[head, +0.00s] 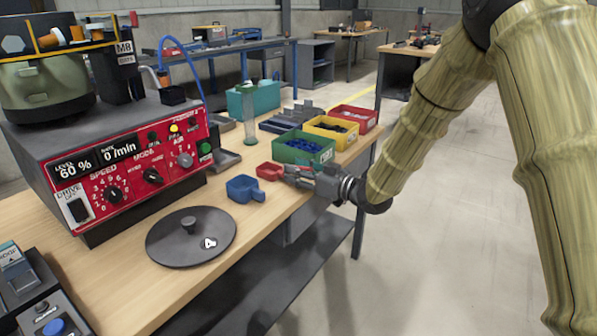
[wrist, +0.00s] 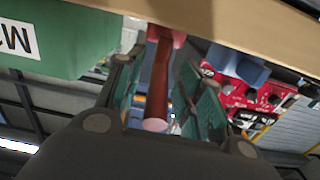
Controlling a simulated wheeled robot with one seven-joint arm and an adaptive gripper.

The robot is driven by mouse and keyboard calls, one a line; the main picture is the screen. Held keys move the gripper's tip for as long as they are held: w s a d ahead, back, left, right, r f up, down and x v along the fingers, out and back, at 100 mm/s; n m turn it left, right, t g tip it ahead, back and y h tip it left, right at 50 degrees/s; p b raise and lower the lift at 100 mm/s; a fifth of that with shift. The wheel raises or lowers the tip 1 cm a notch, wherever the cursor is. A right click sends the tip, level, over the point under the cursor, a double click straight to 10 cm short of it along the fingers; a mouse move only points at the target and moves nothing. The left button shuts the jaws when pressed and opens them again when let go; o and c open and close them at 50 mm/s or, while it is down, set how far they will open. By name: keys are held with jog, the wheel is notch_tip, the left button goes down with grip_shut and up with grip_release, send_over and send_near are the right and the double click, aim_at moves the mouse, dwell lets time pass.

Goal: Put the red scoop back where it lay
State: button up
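The red scoop (head: 269,171) is at the table's right edge in the head view, just in front of the green bin, its handle towards my gripper (head: 290,172). In the wrist view the red handle (wrist: 158,85) runs between my two fingers, with gaps showing beside it. The fingers are apart and the handle looks unclamped. The scoop's cup is mostly cut off at the top of the wrist view. I cannot tell whether the scoop rests fully on the table.
A blue scoop (head: 244,188) lies just left of the red one. Green (head: 304,150), yellow (head: 331,131) and red (head: 355,117) bins stand behind. A dark round lid (head: 191,237) and the red control box (head: 130,171) are on the table (head: 118,262). Floor to the right is clear.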

jog(key=shift+d+r, duration=0.1)
jog(key=p+v, duration=0.1)
jog(key=v, duration=1.1)
jog(key=shift+p, duration=0.3)
jog(key=s+d+f+m+g+h, duration=0.1)
jog(key=s+f+m+h, duration=0.2)
jog(key=f, duration=0.7)
jog(key=s+d+f+m+h, duration=0.25)
jog(key=s+f, duration=0.25)
jog(key=f, duration=0.5)
jog(key=s+d+f+m+g+h, duration=0.1)
jog(key=s+f+m+h, duration=0.3)
jog(key=f, duration=0.7)
jog(key=s+d+f+g+h, duration=0.1)
jog(key=s+f, duration=0.4)
jog(key=s, duration=0.6)
jog(key=s+d+f+m+g+h, duration=0.1)
jog(key=s+d+f+g+h, duration=0.1)
jog(key=s, duration=0.9)
jog(key=s+d+f+g+h, duration=0.2)
jog(key=s+f+g, duration=0.3)
jog(key=s+f, duration=0.4)
jog(key=s+d, duration=0.1)
jog(key=s, duration=0.2)
jog(key=shift+d, duration=0.4)
